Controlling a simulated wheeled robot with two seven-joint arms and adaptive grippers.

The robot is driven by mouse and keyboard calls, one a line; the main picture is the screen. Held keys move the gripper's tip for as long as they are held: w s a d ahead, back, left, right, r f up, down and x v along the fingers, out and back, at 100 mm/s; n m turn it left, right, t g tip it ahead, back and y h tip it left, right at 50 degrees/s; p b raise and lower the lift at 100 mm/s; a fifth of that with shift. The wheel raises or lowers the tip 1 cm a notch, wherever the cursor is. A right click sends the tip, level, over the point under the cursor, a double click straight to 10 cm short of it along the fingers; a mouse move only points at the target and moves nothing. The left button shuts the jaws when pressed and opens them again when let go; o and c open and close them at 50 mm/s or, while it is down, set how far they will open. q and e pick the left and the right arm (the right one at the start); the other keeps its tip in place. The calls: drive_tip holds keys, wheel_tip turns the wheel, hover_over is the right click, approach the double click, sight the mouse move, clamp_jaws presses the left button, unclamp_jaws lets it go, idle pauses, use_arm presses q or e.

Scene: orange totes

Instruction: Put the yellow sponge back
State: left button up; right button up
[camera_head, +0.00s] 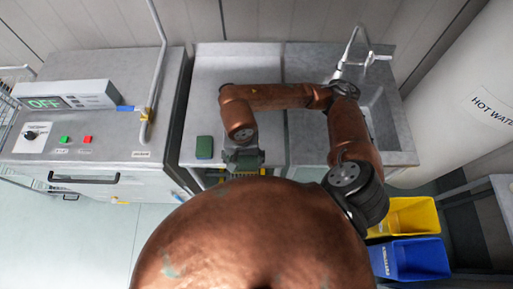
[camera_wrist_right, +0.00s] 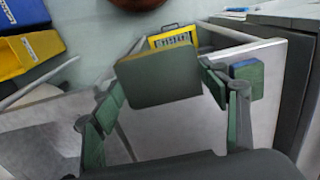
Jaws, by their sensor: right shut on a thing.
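My right gripper (camera_head: 243,158) hangs above the front edge of the middle counter in the head view. In the right wrist view, its two green fingers (camera_wrist_right: 165,108) are shut on a flat block, which I take as the yellow sponge (camera_wrist_right: 158,76). My left gripper is not in view.
A yellow crate (camera_wrist_right: 172,37) sits low beyond the counter edge. Yellow (camera_head: 410,215) and blue (camera_head: 412,258) bins stand at the lower right, near a metal sink (camera_head: 384,115). A control box (camera_head: 65,97) stands on the left machine. The middle counter (camera_head: 225,75) is largely bare.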

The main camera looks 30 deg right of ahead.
drive_tip(key=w+d+f, duration=0.2)
drive_tip(key=w+d+f+p, duration=0.1)
drive_tip(key=w+d+f, duration=0.1)
drive_tip(key=d+f, duration=0.1)
drive_tip(key=w+d+f, duration=0.2)
drive_tip(key=d, duration=0.1)
drive_tip(key=shift+w+d+f, duration=0.15)
drive_tip(key=shift+d+f, duration=0.05)
drive_tip(key=shift+f, duration=0.2)
drive_tip(key=f, duration=0.1)
drive_tip(key=f+p, duration=0.1)
drive_tip(key=f, duration=0.1)
drive_tip(key=shift+w+d+f+p, duration=0.15)
drive_tip(key=shift+d+f+p, duration=0.15)
drive_tip(key=shift+f, duration=0.2)
drive_tip(key=shift+f, duration=0.1)
drive_tip(key=shift+f, duration=0.1)
drive_tip(key=o, duration=1.2)
